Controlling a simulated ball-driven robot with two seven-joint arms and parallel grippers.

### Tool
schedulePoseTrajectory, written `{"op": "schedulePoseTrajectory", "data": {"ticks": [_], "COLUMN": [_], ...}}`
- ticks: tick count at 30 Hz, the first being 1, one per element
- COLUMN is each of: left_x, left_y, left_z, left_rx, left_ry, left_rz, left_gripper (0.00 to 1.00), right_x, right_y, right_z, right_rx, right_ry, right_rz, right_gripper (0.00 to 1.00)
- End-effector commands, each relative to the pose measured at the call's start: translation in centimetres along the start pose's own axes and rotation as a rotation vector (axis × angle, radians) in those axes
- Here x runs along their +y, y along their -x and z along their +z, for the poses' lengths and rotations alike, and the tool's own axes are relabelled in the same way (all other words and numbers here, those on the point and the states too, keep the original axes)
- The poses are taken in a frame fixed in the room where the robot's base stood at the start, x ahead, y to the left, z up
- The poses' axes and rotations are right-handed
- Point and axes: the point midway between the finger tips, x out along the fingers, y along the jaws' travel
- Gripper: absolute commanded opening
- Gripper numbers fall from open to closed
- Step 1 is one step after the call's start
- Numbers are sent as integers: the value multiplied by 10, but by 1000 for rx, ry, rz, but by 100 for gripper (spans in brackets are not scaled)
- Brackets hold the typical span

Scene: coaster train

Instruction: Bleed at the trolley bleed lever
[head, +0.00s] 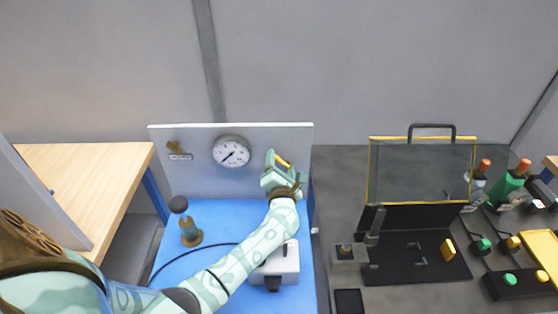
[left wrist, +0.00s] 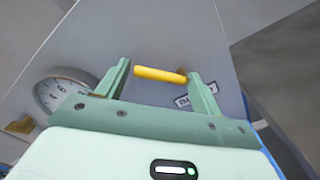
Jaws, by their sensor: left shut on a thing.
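The yellow bleed lever (head: 283,160) sticks out from the right part of the upright grey panel (head: 200,185) on the blue trolley. My left gripper (head: 279,170) is at the lever and shut on it. In the left wrist view the lever (left wrist: 158,74) lies crosswise between the two green fingers of the gripper (left wrist: 160,78). A round white pressure gauge (head: 231,151) is on the panel to the left. My right gripper is not in view.
A brass fitting (head: 175,147) is at the panel's left. A wooden bench (head: 95,175) is left; a black console with a framed screen (head: 420,170) is right.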

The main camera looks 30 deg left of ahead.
Motion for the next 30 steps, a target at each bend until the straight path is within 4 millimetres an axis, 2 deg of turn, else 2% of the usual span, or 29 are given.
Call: {"op": "schedulePoseTrajectory", "data": {"ticks": [1, 12, 21, 30], "left_x": [3, -1, -5, -8], "left_y": [0, 0, 0, 0], "left_z": [4, 14, 19, 21], "left_rx": [2, 0, 0, 0], "left_ry": [-44, -391, -620, -747], "left_rz": [-1, -2, -1, -1], "left_gripper": [44, 44, 44, 44], "right_x": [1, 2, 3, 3], "right_y": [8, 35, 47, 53], "right_z": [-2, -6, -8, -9], "right_rx": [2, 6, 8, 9], "right_ry": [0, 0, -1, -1], "right_rz": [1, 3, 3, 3], "right_gripper": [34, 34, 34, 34]}}
